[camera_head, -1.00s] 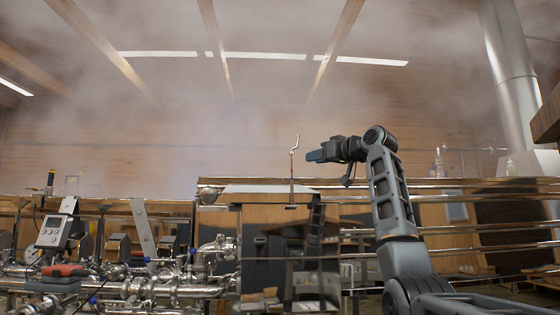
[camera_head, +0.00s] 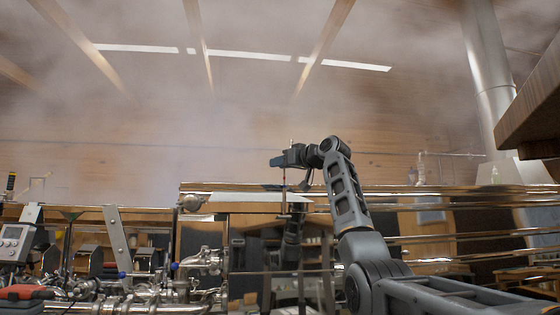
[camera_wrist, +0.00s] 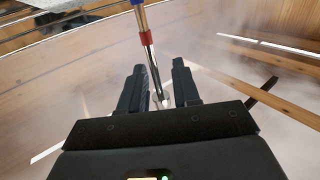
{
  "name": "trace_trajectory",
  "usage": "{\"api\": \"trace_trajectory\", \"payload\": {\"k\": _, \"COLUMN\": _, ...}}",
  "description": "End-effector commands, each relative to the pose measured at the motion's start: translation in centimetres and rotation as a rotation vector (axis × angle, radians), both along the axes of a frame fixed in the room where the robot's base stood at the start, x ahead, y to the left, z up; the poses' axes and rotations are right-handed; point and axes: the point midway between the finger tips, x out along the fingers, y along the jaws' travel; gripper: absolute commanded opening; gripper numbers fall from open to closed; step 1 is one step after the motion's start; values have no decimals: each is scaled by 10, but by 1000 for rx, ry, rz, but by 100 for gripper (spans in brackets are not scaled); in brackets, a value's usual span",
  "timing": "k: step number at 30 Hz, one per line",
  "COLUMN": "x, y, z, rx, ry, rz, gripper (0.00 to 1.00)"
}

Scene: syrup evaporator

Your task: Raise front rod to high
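The front rod (camera_head: 284,186) is a thin upright metal rod above the flat metal cover (camera_head: 240,206) of the evaporator. In the wrist view the rod (camera_wrist: 152,62) is shiny, with a red band and a blue part toward the top edge. My gripper (camera_head: 276,161) is at the rod's upper part and hides much of its bent top. In the wrist view my gripper (camera_wrist: 158,85) is open. The rod lies between the two dark fingers, with a gap visible on each side. Whether the rod is fully within the fingers' depth cannot be told.
Steel pipes and valves (camera_head: 205,260) fill the lower left, with a grey display box (camera_head: 14,240) at the far left. Horizontal metal rails (camera_head: 430,190) run to the right. A wooden slab (camera_head: 535,115) juts in at the upper right. Steam fills the air.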

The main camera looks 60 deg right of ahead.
Motion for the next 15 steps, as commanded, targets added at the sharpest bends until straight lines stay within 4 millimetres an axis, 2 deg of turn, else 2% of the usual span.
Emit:
{"api": "trace_trajectory", "payload": {"k": 10, "x": 5, "y": -2, "z": -1, "rx": 0, "ry": 0, "rz": 0, "gripper": 32}}
{"api": "trace_trajectory", "payload": {"k": 15, "x": 5, "y": -2, "z": -1, "rx": 0, "ry": 0, "rz": 0, "gripper": 16}}
